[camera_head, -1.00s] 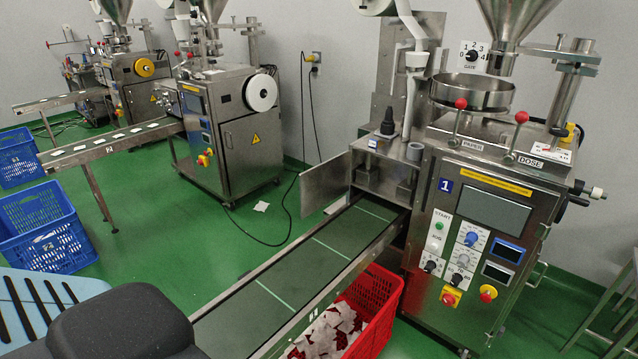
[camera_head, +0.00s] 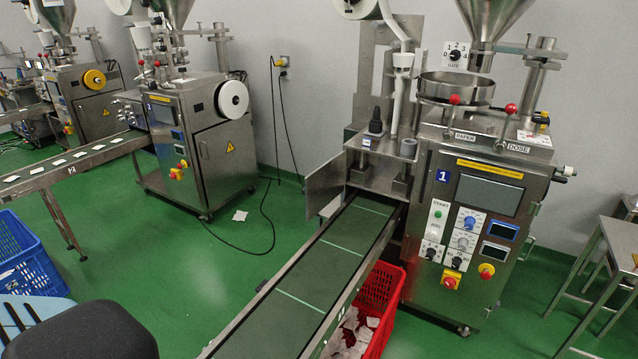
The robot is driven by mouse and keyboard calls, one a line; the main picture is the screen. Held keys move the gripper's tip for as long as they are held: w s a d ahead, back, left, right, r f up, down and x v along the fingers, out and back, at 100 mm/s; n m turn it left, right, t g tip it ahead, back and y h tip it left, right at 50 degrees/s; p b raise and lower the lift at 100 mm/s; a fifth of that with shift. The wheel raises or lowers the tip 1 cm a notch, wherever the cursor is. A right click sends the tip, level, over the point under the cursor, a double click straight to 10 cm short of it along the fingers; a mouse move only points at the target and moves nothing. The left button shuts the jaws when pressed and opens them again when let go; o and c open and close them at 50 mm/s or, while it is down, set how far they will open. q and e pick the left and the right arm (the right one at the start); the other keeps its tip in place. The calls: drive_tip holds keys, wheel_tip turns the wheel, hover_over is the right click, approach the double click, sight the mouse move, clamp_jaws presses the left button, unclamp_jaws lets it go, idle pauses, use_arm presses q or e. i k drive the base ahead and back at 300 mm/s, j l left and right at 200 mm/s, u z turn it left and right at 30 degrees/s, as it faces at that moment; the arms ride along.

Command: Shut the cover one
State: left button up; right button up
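The teabag machine marked 1 (camera_head: 480,190) stands right of centre, with a screen, knobs and red-tipped levers on its front. A small metal cover (camera_head: 325,180) hangs at the left side of its sealing bay (camera_head: 372,178), above the start of the conveyor. The cover is swung out to the left, so the bay's front is open. Neither of my grippers shows in this view, so their states cannot be seen.
The green conveyor (camera_head: 318,270) runs from the bay toward the lower left. A red crate (camera_head: 392,318) of teabags stands beside it. Another machine (camera_head: 205,150), a blue crate (camera_head: 30,255) and a metal table (camera_head: 615,250) stand around. A black cable (camera_head: 268,210) lies on the green floor.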

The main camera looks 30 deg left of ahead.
sight(326, 182)
drive_tip(key=k+j, duration=0.1)
drive_tip(key=j, duration=0.35)
drive_tip(key=j+z, duration=0.15)
drive_tip(key=j, duration=0.3)
drive_tip(key=k+j, duration=0.2)
drive_tip(key=j, duration=0.25)
drive_tip(key=k+j+z, duration=0.1)
drive_tip(key=j, duration=0.35)
drive_tip(key=j+z, duration=0.1)
drive_tip(key=j, duration=0.75)
drive_tip(key=k+j, duration=0.1)
drive_tip(key=j, duration=0.7)
drive_tip(key=j+z, duration=0.15)
drive_tip(key=j, duration=0.7)
drive_tip(key=k, duration=0.05)
